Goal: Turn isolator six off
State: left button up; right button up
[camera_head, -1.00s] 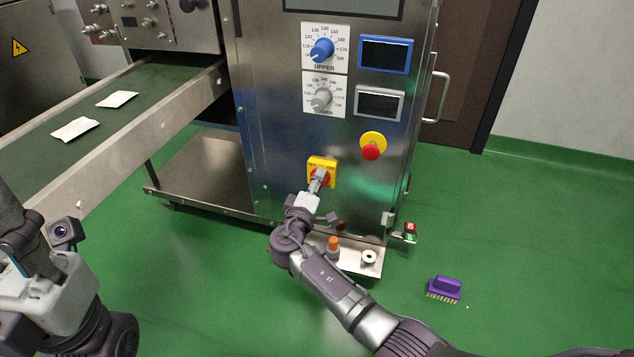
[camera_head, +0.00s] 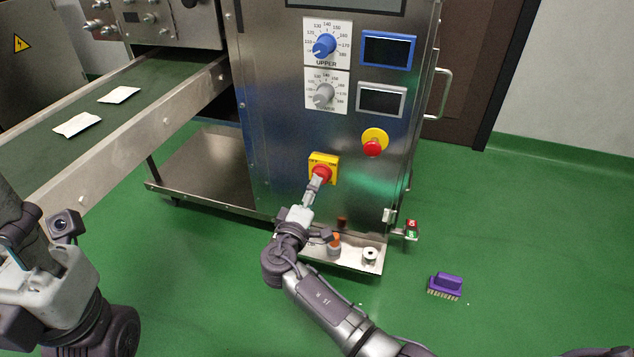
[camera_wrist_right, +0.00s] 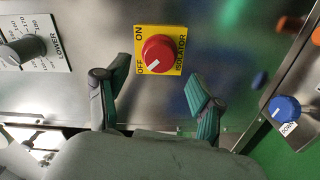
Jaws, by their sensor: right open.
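The isolator is a yellow plate with a red round knob (camera_head: 321,173) low on the steel machine front. The knob also shows in the right wrist view (camera_wrist_right: 160,50), where its white mark points to the OFF corner; no number is readable. My right gripper (camera_head: 312,187) is just below and in front of the knob. In the right wrist view its two green-padded fingers (camera_wrist_right: 157,80) are spread, with nothing between them, short of the knob. My left gripper (camera_head: 22,225) is at the left edge, away from the machine; its fingers are not clear.
Above are the blue UPPER dial (camera_head: 324,46), the grey LOWER dial (camera_head: 324,94) and a red emergency button (camera_head: 374,147). A conveyor (camera_head: 150,113) with two white packets is at left. A small shelf (camera_head: 350,262) is below my right gripper. A purple brush (camera_head: 446,285) lies on the floor.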

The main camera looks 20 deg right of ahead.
jog(key=v, duration=0.6)
jog(key=shift+s+a, duration=0.2)
